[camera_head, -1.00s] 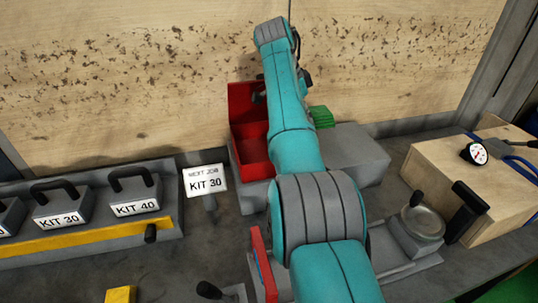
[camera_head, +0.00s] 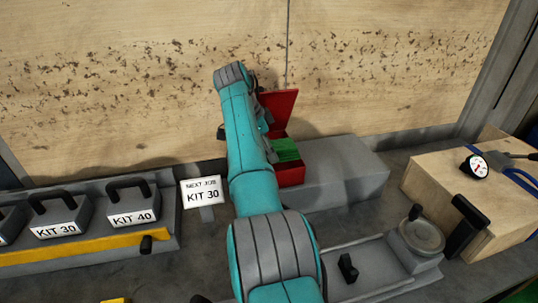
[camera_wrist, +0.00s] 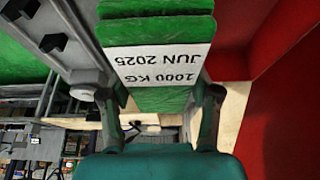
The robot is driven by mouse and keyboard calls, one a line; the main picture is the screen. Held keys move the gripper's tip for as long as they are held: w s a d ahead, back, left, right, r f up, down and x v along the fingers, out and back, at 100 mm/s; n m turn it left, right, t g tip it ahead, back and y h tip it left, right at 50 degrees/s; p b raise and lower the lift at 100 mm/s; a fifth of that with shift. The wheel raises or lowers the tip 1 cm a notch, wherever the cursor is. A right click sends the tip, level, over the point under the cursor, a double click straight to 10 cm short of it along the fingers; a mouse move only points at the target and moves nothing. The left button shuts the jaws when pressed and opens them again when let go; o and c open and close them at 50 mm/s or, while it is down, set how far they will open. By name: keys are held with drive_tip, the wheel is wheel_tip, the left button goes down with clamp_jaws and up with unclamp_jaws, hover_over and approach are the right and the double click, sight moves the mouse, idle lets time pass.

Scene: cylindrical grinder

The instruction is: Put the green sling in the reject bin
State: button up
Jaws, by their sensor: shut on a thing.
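The green sling (camera_wrist: 155,30) is a folded stack with a white tag reading "1000 KG JUN 2025", upside down in the wrist view. My gripper (camera_wrist: 160,98) is shut on it, one finger at each side. In the head view the sling (camera_head: 286,150) shows right of my arm, within the outline of the red reject bin (camera_head: 291,177). I cannot tell whether it is inside the bin or just above its opening. In the wrist view, the bin's red walls (camera_wrist: 285,110) are at the right, beside the sling. My arm hides the gripper and the bin's left part in the head view.
The bin's raised red back (camera_head: 279,106) stands before the wooden wall. A grey block (camera_head: 340,172) is right of the bin. A wooden box with a gauge (camera_head: 470,180) is at the far right.

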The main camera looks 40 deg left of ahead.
drive_tip(key=shift+f, duration=1)
drive_tip(key=shift+f, duration=0.45)
drive_tip(key=shift+f, duration=0.2)
drive_tip(key=o, duration=1.6)
drive_tip(key=shift+c, duration=0.2)
drive_tip(key=shift+r, duration=0.25)
drive_tip(key=v, duration=1.2)
drive_tip(key=shift+w+r, duration=0.1)
drive_tip(key=shift+r, duration=0.35)
